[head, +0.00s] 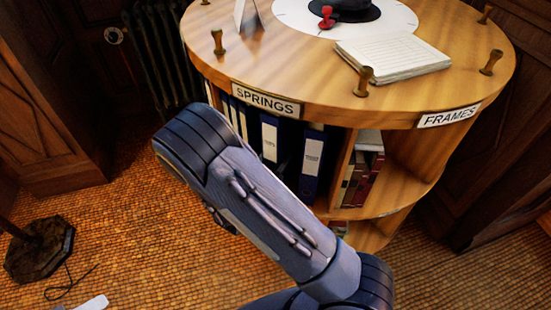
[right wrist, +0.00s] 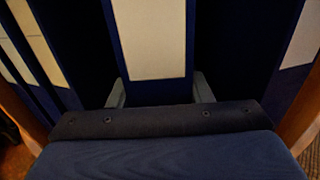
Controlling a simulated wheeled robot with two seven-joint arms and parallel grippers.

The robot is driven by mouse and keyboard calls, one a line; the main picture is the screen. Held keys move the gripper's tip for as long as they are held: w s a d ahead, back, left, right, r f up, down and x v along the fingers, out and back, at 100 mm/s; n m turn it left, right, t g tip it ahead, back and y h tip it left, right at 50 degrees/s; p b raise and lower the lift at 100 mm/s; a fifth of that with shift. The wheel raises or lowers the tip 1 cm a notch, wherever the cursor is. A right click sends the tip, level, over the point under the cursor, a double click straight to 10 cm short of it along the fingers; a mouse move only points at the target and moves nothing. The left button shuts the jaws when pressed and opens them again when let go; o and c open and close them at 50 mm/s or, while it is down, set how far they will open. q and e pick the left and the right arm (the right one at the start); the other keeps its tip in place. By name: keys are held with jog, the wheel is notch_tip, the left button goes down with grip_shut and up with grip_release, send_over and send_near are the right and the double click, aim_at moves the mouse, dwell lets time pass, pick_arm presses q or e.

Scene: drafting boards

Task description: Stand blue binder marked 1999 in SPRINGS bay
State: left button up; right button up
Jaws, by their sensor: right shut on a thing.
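The round wooden cabinet (head: 330,90) has a bay under a SPRINGS sign (head: 265,100). Several binders stand upright in it. One blue binder with a white label (head: 270,138) stands left of another blue binder (head: 313,160). My right arm crosses in front and hides my right gripper in the head view. In the right wrist view my right gripper (right wrist: 160,92) is shut on a blue binder (right wrist: 150,90), upright with dark gaps on both sides. It appears to be the left of those two. I cannot read a year on its label. My left gripper is not in view.
A FRAMES sign (head: 449,116) marks the bay to the right, with dark red books (head: 365,175) on its shelf. A paper pad (head: 393,58) and short wooden pegs are on the cabinet top. A radiator (head: 165,50) stands behind left; a dark base (head: 40,248) stands on the floor.

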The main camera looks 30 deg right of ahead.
jog(key=shift+f, duration=0.1)
jog(key=o, duration=1.1)
